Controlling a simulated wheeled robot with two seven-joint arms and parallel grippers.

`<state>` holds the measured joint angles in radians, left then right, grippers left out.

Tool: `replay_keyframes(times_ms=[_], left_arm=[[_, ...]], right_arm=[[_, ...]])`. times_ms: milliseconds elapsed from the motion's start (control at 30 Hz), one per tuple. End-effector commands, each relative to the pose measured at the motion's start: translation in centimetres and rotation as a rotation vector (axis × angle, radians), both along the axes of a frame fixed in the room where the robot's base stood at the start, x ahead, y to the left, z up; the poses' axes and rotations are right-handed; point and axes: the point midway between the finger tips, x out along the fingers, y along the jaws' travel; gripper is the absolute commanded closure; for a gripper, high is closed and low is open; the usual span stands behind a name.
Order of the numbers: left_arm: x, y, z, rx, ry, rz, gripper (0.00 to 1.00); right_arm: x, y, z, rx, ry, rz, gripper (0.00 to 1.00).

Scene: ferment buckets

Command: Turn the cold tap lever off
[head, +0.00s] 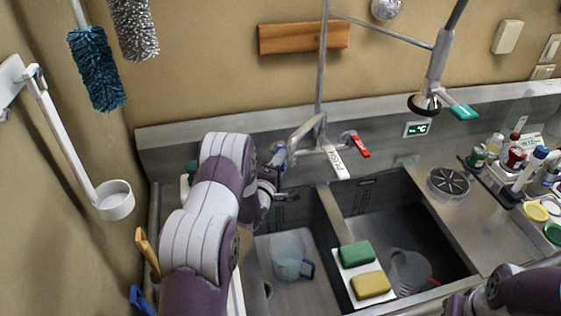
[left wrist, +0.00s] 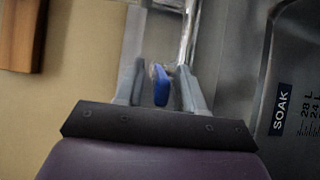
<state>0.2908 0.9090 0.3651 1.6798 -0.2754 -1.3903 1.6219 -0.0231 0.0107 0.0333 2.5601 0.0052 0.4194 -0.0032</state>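The cold tap lever is blue and shows in the left wrist view (left wrist: 161,86), between the two grey fingers of my left gripper (left wrist: 156,88). The fingers stand apart on either side of it; I cannot tell whether either touches it. The hot tap lever (head: 361,147) is red, on the tap's right side. Part of my right arm shows at the lower right, its gripper out of view.
Below are two sink basins; the left holds a clear jug with a blue handle (head: 288,262). A green sponge (head: 356,254) and a yellow sponge (head: 370,285) lie on the divider. A spray hose head (head: 428,98) hangs to the right. Bottles crowd the right counter.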

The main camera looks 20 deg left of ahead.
Motion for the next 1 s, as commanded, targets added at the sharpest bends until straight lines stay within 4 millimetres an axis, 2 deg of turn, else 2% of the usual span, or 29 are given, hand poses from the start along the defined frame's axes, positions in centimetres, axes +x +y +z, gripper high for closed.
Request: replay_keyframes(times_ms=[133, 167, 200, 267, 467, 767, 1000], left_arm=[[0.0, 0.0, 0.0, 0.000, 0.000, 0.000, 0.62], [0.0, 0.0, 0.0, 0.000, 0.000, 0.000, 0.68], [0.0, 0.0, 0.0, 0.000, 0.000, 0.000, 0.81], [0.0, 0.0, 0.0, 0.000, 0.000, 0.000, 1.00], [0.0, -0.1, -0.1, 0.000, 0.000, 0.008, 1.00], [1.0, -1.7, -0.3, 0.002, -0.003, 0.216, 1.00], [1.0, -1.8, 0.0, 0.001, 0.001, 0.251, 1.00]], right_arm=[[0.0, 0.0, 0.0, 0.000, 0.000, 0.000, 0.57], [0.0, 0.0, 0.0, 0.000, 0.000, 0.000, 0.57], [0.0, 0.0, 0.0, 0.000, 0.000, 0.000, 0.57], [0.0, 0.0, 0.0, 0.000, 0.000, 0.000, 0.57], [0.0, 0.0, -0.2, 0.000, 0.000, 0.000, 0.57], [0.0, 0.0, -2.9, 0.000, 0.000, 0.000, 0.57], [0.0, 0.0, -2.8, 0.000, 0.000, 0.000, 0.57]])
